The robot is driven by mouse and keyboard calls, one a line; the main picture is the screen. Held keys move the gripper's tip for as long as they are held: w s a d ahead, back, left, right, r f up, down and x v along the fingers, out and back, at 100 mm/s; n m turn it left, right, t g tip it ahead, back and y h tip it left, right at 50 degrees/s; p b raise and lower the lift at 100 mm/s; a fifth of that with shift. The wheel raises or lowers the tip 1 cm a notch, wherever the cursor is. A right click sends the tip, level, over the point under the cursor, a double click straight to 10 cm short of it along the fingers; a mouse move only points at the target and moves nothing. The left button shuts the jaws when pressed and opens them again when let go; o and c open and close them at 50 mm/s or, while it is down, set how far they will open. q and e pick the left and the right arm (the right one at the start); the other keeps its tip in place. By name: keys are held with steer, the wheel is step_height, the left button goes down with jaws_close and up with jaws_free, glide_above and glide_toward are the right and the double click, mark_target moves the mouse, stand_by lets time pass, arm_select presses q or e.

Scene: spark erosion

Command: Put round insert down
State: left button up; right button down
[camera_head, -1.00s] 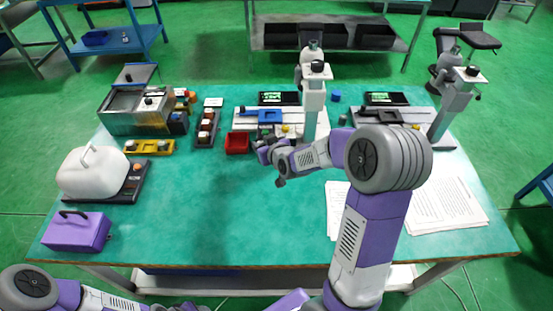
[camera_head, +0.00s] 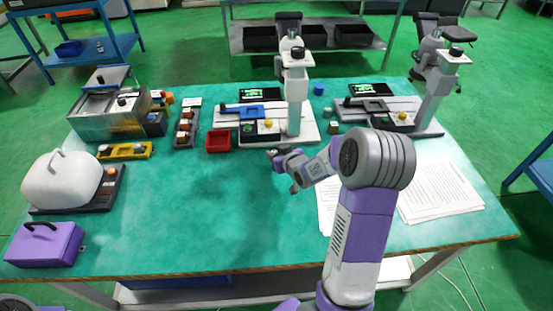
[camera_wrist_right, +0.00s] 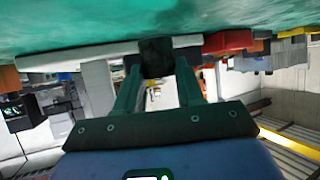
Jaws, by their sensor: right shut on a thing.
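My right gripper (camera_head: 274,153) is low over the teal table (camera_head: 240,220), just in front of the nearer press-like station (camera_head: 265,138). In the right wrist view its two fingers (camera_wrist_right: 155,75) are shut on a small dark piece (camera_wrist_right: 156,57), which I take for the round insert. Its round shape does not show clearly, and in the head view it is too small to make out. I cannot tell whether it touches the table. My left gripper is out of view.
A red bin (camera_head: 218,141) stands left of the right gripper. A second station (camera_head: 390,115) is at the right, and papers (camera_head: 440,192) lie at the front right. A white-domed device (camera_head: 62,180) and a purple box (camera_head: 45,245) stand at the left. The table's front middle is clear.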

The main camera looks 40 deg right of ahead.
steer(key=shift+f, duration=0.8)
steer(key=shift+f, duration=0.1)
steer(key=shift+f+b, duration=0.15)
steer(key=shift+b, duration=0.25)
steer(key=c, duration=0.7)
jaws_free()
